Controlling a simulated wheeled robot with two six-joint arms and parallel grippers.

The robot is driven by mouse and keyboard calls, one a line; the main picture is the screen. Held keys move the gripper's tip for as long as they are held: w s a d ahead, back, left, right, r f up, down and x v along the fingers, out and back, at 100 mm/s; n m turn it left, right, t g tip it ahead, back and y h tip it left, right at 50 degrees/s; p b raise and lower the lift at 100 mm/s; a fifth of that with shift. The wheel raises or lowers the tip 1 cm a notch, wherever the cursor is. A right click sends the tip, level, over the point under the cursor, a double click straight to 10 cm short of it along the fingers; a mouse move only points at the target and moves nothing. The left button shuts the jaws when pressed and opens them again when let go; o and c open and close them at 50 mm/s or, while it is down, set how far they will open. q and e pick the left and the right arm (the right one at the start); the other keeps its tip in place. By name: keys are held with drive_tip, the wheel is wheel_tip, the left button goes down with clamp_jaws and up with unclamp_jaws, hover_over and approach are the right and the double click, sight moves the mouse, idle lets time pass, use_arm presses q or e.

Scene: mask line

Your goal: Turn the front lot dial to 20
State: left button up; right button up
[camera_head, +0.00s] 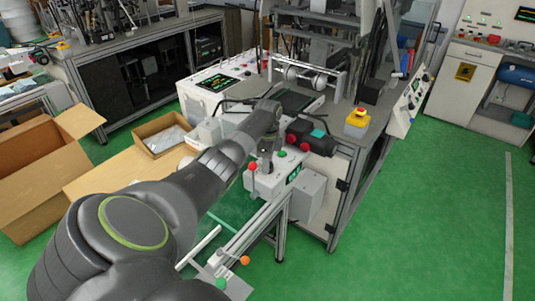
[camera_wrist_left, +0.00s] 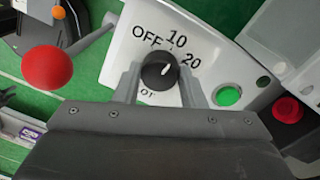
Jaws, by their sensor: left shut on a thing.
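The lot dial (camera_wrist_left: 153,75) is a round black knob with a white pointer mark on a white panel (camera_wrist_left: 222,62). OFF, 10 and 20 are printed around it; lettering below is partly hidden. The mark points up and slightly right, roughly toward the 10. My left gripper (camera_wrist_left: 160,72) is shut on the dial, one grey finger on each side. In the head view, my left gripper (camera_head: 265,155) reaches down to the white control box (camera_head: 265,185), hiding the dial. My right gripper is in neither view.
A red ball (camera_wrist_left: 48,68) on a lever stands left of the dial, also in the head view (camera_head: 252,167). A green button (camera_wrist_left: 228,96) and a red button (camera_wrist_left: 288,109) are to the right. An open carton (camera_head: 40,170) stands at left.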

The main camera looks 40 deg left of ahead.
use_arm(q)
drive_tip(key=m, duration=0.4)
drive_tip(key=shift+w+m, duration=0.1)
drive_tip(key=shift+m, duration=0.2)
drive_tip(key=m+p, duration=0.1)
drive_tip(key=m, duration=0.3)
drive_tip(key=shift+m, duration=0.3)
drive_tip(key=o, duration=1)
